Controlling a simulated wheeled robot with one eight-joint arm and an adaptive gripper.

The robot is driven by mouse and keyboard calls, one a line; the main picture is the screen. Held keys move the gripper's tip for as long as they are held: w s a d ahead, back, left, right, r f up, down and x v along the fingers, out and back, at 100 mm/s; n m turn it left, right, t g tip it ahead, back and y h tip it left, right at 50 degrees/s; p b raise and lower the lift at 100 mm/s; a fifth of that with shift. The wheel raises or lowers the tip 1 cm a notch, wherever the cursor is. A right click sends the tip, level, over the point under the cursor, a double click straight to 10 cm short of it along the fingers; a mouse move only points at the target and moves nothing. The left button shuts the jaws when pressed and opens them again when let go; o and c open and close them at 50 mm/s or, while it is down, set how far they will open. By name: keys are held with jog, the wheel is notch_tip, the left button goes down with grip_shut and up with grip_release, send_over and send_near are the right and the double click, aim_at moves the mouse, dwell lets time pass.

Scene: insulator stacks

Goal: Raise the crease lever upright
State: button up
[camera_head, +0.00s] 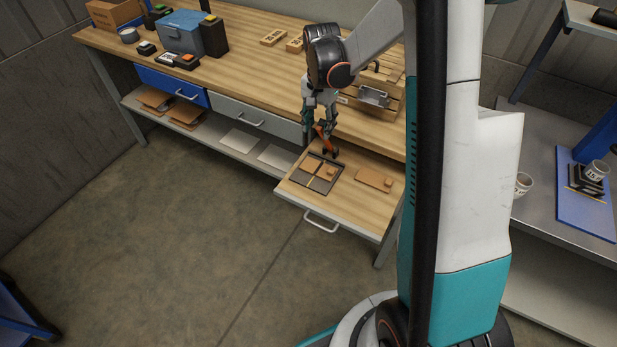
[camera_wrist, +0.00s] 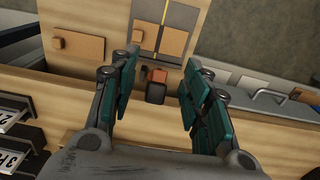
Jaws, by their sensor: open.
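A grey creasing plate (camera_head: 301,181) with a thin yellow line down its middle lies on the pulled-out wooden board; the plate also shows at the top of the wrist view (camera_wrist: 145,12). A short orange part with a dark end (camera_wrist: 156,92), seemingly the crease lever, shows at the plate's near end, between my fingers in the wrist picture. I cannot tell its exact tilt. My gripper (camera_head: 318,130) is open and points down at the back edge of the board. Both teal-padded fingers (camera_wrist: 150,75) stand apart, with no clear contact with the orange and dark part.
A tan sheet with a small block (camera_head: 374,180) lies right of the plate. The pulled-out board (camera_head: 350,210) has a front handle. The workbench (camera_head: 250,75) behind carries a blue box (camera_head: 180,33) and wooden holders (camera_head: 273,38). The floor in front is clear.

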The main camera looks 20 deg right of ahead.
jog(key=s+a+r+p, duration=0.2)
jog(key=a+r, duration=0.2)
jog(key=shift+s, duration=0.4)
jog(key=shift+d, duration=0.1)
dwell(0.5)
